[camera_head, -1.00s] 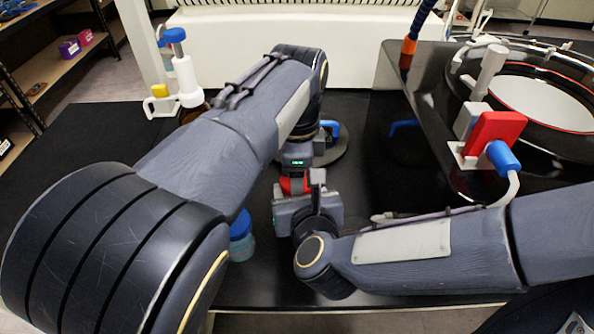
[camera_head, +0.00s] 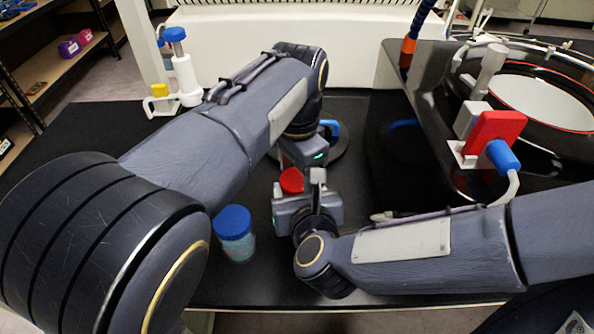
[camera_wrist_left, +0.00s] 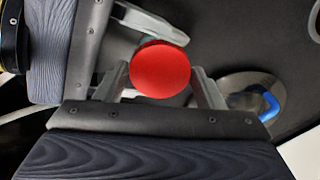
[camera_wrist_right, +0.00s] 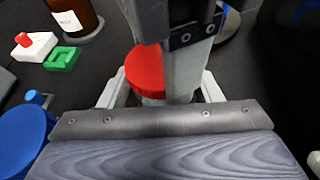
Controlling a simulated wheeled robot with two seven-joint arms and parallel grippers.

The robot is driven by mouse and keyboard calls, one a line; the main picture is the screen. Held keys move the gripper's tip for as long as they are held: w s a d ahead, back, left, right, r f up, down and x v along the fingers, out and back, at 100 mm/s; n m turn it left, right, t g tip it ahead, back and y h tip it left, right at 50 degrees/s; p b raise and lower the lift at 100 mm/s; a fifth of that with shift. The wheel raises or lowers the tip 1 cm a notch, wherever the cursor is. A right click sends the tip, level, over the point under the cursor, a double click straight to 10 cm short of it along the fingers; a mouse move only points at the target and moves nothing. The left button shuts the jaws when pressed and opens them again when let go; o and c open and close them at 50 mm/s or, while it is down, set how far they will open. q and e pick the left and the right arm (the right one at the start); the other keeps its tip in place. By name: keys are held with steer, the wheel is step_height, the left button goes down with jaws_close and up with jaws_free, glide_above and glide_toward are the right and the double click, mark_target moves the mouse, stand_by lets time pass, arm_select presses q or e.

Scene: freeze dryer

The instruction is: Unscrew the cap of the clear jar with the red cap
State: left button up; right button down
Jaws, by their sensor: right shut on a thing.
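The red cap (camera_head: 291,181) shows between my two grippers in the head view, and from above as a red disc (camera_wrist_left: 160,69) in the left wrist view. The clear jar (camera_wrist_right: 152,101) shows only as a sliver under the cap in the right wrist view. My right gripper (camera_head: 303,192) is shut on the jar below the cap. My left gripper (camera_wrist_left: 160,75) is open, with a finger on either side of the cap in its wrist view. I cannot tell whether the fingers touch the cap. The cap sits on the jar; its threads are hidden.
A jar with a blue cap (camera_head: 235,232) stands at the left on the black bench. A white stand with a blue top (camera_head: 178,60) is at the back left. The freeze dryer, with a red valve block (camera_head: 493,135), fills the right. My left arm hides much of the bench.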

arm_select(q)
steer(key=o, duration=0.3)
steer(key=shift+r, duration=2.25)
arm_select(e)
steer(key=shift+c, duration=1.9)
jaws_free()
steer(key=shift+r, duration=0.1)
